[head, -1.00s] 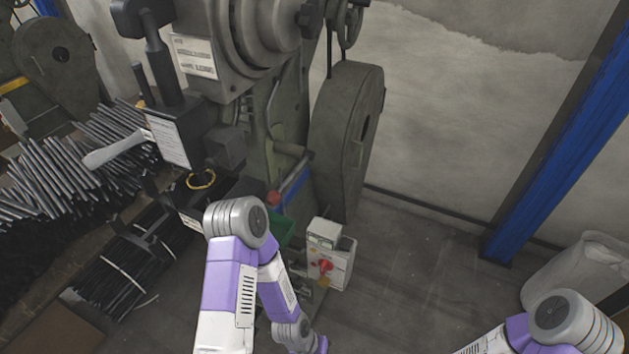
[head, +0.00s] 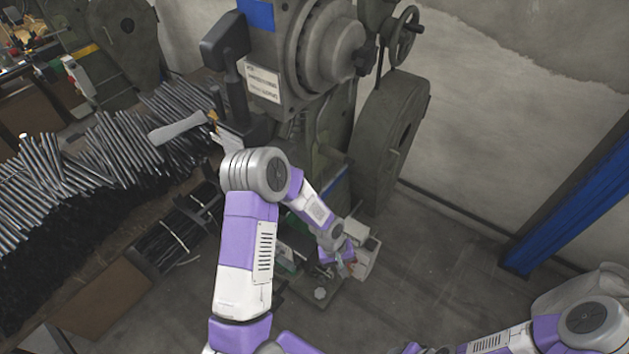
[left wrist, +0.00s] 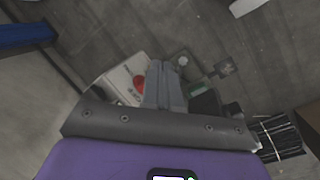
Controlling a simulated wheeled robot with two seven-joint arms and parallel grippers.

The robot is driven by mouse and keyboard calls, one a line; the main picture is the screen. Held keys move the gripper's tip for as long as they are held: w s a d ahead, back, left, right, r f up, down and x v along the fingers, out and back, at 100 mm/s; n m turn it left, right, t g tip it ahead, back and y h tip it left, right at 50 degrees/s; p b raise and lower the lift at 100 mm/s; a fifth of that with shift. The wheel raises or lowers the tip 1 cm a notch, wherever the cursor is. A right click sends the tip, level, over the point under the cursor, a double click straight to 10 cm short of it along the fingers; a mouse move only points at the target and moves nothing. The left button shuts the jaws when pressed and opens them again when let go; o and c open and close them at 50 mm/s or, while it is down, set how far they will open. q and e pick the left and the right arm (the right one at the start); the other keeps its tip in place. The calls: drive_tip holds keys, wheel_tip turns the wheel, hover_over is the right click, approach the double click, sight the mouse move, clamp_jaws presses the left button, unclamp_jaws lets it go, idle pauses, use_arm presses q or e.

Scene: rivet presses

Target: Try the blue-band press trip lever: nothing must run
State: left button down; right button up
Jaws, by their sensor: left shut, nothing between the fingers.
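The press (head: 310,60) stands at the centre of the head view, with a blue patch (head: 256,13) high on its body and a white label below that. I cannot make out its trip lever now; my left arm covers the low front of the press. A pale grey box (head: 366,256) stands low beside the press, partly behind my left wrist. In the left wrist view the box (left wrist: 112,83) shows a red knob (left wrist: 139,84). My left gripper (left wrist: 165,68) is shut and empty, its fingers overlapping the box's edge in view; contact cannot be told.
A large flywheel guard (head: 388,140) stands right of the press. A bench with many metal rods (head: 120,150) is at left, with a bundle of rods (head: 180,235) below. A blue post (head: 570,175) rises at right. Floor (head: 440,250) between guard and post is clear.

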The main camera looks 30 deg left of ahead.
use_arm(q)
drive_tip(key=w+a+r+n+y+p, duration=0.1)
drive_tip(key=w+a+r+n+p, duration=0.1)
drive_tip(key=r, duration=0.5)
drive_tip(key=w+a+r+n+y+p, duration=0.1)
drive_tip(key=w+a+r+n+p, duration=0.1)
drive_tip(key=a+r+p, duration=0.3)
drive_tip(key=w+a+r+n+y+p, duration=0.1)
drive_tip(key=w+a+r+p, duration=0.3)
drive_tip(key=r, duration=0.7)
drive_tip(key=shift+w+a+r+n+y, duration=0.2)
drive_tip(key=shift+a+y, duration=0.1)
drive_tip(key=shift+a, duration=0.4)
drive_tip(key=shift+w+a+r+n+y, duration=0.1)
drive_tip(key=shift+a+n+y, duration=0.15)
drive_tip(key=shift+a, duration=0.4)
drive_tip(key=shift+f, duration=0.1)
use_arm(e)
wheel_tip(320, 180, up, 13)
use_arm(q)
drive_tip(key=shift+f, duration=0.1)
